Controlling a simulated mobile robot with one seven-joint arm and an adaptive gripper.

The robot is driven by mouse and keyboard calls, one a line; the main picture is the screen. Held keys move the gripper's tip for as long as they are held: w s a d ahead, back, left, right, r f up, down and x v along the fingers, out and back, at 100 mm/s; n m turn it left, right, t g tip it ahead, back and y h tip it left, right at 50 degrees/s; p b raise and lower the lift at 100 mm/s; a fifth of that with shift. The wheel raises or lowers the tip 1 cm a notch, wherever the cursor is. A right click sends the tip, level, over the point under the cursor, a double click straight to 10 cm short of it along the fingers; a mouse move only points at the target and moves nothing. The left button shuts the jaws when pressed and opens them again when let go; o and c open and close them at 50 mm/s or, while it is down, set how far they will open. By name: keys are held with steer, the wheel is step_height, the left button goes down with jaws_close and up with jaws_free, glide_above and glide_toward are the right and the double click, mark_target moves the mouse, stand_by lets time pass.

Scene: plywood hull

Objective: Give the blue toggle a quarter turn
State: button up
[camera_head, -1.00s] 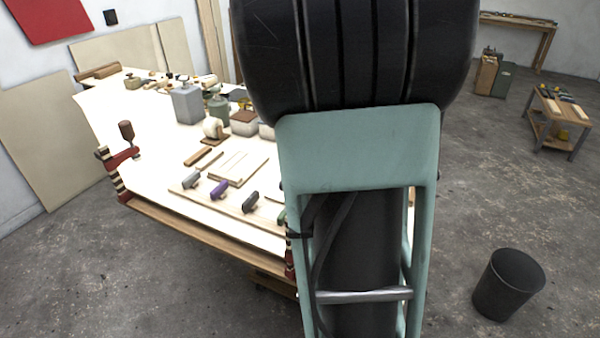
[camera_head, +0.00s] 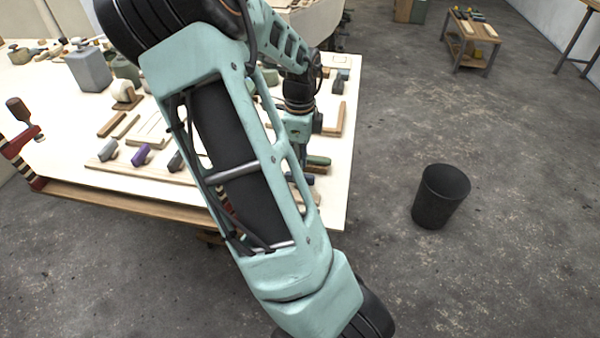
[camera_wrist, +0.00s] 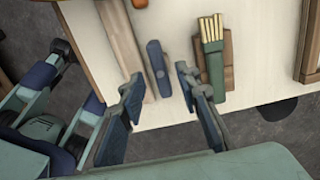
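My gripper (camera_wrist: 158,77) is open, with one fingertip on either side of the toggle and gaps visible on both sides. I cannot tell how high the fingertips are above it. In the head view my arm covers much of the toggle row, and I cannot make out the blue toggle for certain there.
In the head view a grey toggle (camera_head: 108,150) and a purple toggle (camera_head: 141,155) sit on the board at left. A black bin (camera_head: 440,196) stands on the floor at right.

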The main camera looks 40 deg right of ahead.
steer(key=shift+f, duration=1.3)
jaws_close()
